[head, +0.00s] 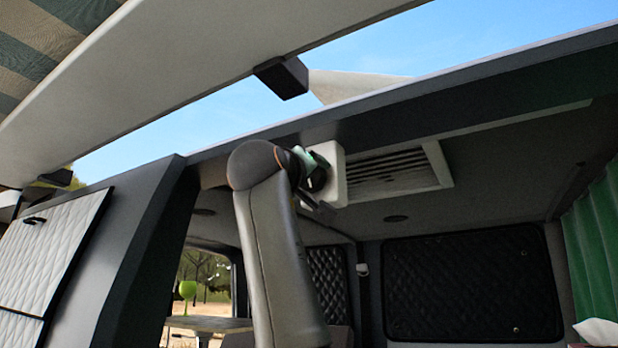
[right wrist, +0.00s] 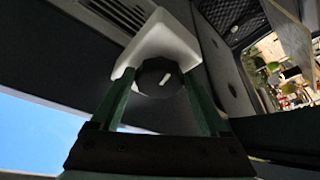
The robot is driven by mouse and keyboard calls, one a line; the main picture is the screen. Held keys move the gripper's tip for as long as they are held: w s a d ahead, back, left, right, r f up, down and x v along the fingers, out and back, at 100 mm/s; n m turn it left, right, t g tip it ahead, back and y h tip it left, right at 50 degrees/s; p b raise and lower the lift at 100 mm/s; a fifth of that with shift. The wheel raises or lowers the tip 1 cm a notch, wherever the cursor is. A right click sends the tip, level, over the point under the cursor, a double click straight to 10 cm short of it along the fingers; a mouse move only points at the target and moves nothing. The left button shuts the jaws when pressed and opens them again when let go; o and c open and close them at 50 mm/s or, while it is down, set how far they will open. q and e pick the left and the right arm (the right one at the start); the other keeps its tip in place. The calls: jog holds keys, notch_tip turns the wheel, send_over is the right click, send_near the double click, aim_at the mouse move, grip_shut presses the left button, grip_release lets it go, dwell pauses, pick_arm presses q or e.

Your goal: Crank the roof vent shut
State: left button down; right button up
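The roof vent (head: 392,172) is a pale-framed slatted grille in the van's ceiling; it also shows at the top of the right wrist view (right wrist: 118,14). Beside it is a white housing (head: 336,180), which in the right wrist view (right wrist: 165,38) carries a round dark knob (right wrist: 158,78) with a white mark. My right gripper (head: 314,172) is up at the housing, partly hidden by my arm. Its green fingers (right wrist: 158,85) stand either side of the knob, with narrow gaps showing, so it looks open around it. My left gripper is out of view.
The dark roof edge (head: 450,100) runs just above the vent. A raised pale panel with a black bracket (head: 283,77) is overhead. A dark door pillar (head: 150,250) stands left of my arm. A green curtain (head: 597,235) hangs at right; a quilted panel (head: 472,285) covers the back.

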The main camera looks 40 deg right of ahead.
jog(key=shift+o, duration=1.4)
jog(key=b+v, duration=0.4)
jog(key=v, duration=0.8)
jog(key=shift+a+f+b, duration=0.15)
jog(key=shift+a+b, duration=0.05)
jog(key=shift+b, duration=0.15)
jog(key=shift+s, duration=0.1)
